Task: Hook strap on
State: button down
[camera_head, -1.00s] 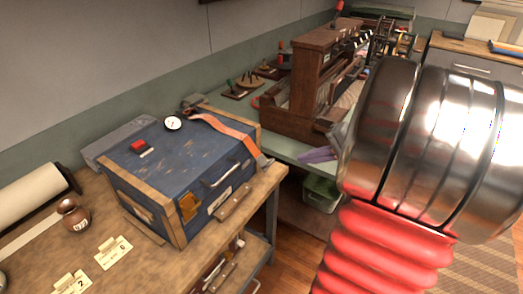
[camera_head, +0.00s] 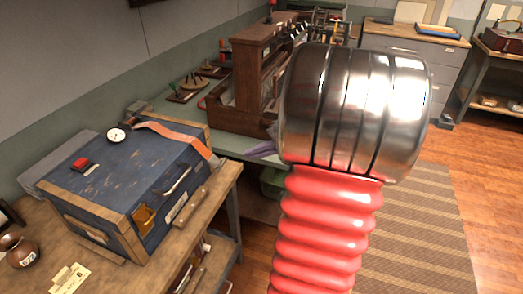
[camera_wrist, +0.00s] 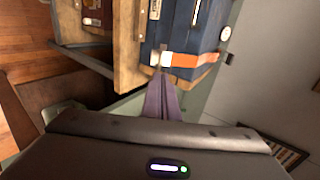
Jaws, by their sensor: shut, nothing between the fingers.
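A worn blue trunk (camera_head: 115,180) with wooden edges stands on the wooden workbench. An orange strap (camera_head: 182,133) lies across its lid, and its near end hangs over the lid's right edge. In the wrist view the strap (camera_wrist: 195,60) shows a pale piece and metal at its end, beside the blue trunk (camera_wrist: 190,25).
A gauge (camera_head: 116,135) and a red block (camera_head: 80,163) sit on the lid. A brown loom (camera_head: 245,80) stands on the green bench behind. A small pot (camera_head: 18,250) stands at left. Open floor with a striped rug (camera_head: 420,230) lies at right.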

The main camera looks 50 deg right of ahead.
aim_at(225, 161)
jog(key=x, duration=0.9)
jog(key=shift+w+a+f, duration=0.1)
jog(key=shift+w+a, duration=0.05)
jog(key=shift+f, duration=0.2)
